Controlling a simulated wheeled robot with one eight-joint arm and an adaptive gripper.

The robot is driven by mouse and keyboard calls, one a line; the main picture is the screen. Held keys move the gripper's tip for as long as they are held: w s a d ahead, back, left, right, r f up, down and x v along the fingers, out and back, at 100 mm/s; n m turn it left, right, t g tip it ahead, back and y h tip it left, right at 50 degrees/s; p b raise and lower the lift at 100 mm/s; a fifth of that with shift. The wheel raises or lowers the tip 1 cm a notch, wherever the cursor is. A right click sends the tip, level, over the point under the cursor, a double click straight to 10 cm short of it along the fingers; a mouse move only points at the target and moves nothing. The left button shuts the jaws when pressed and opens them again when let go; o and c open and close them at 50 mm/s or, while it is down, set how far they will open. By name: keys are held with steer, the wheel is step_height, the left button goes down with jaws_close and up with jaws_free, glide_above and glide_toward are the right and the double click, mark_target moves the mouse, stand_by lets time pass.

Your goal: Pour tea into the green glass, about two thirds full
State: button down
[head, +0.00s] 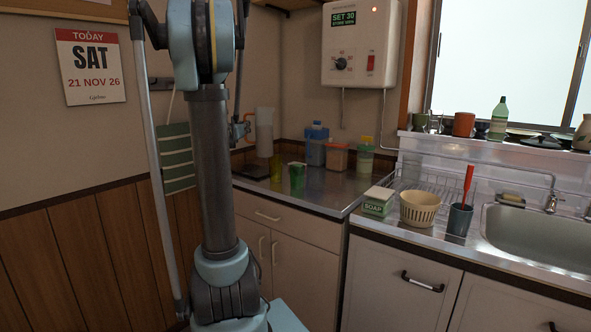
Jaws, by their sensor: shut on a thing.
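A green glass (297,179) stands upright on the steel counter. A yellow-green glass or bottle (276,168) stands just left of it and farther back. My gripper (243,128) is at the back left of the counter, partly hidden behind my own arm. It is shut on a pale, translucent jug (264,132) at its left side. The jug is upright, and its base looks to be above the counter, behind and left of the green glass. I cannot tell how much tea is in the jug or in the green glass.
A dark flat thing (252,172) lies left of the glasses. A blue container (316,145), an orange box (337,157) and a yellow-capped container (364,157) stand along the back wall. The counter (325,194) right of the green glass is clear. A soap box (378,201) is farther right.

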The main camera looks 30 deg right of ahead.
mark_target(256, 131)
steer(key=shift+s, duration=0.1)
steer(key=shift+s+d+r+m, duration=0.1)
steer(key=shift+s+m, duration=0.05)
steer(key=shift+m, duration=0.4)
steer(key=shift+s+d+r+m, duration=0.1)
steer(key=shift+m, duration=0.45)
steer(key=shift+s+d+f+m+y+p, duration=0.15)
steer(key=shift+d+f+m, duration=0.05)
steer(key=shift+f+m, duration=0.25)
steer(key=shift+s+d+f+m+y+p, duration=0.15)
steer(key=shift+f+m, duration=0.25)
steer(key=shift+m, duration=0.05)
steer(key=shift+s+d+f+m, duration=0.25)
steer(key=shift+s+d+m, duration=0.15)
steer(key=shift+m, duration=0.3)
steer(key=shift+s+d+r+m+y, duration=0.3)
steer(key=shift+s+d+m, duration=0.25)
steer(key=shift+m, duration=0.25)
steer(key=shift+s+d+m+p, duration=0.3)
steer(key=shift+m+p, duration=0.1)
steer(key=shift+m, duration=0.3)
steer(key=shift+s+d+f+m+p, duration=0.15)
steer(key=shift+d+m+p, duration=0.15)
steer(key=shift+m+p, duration=0.45)
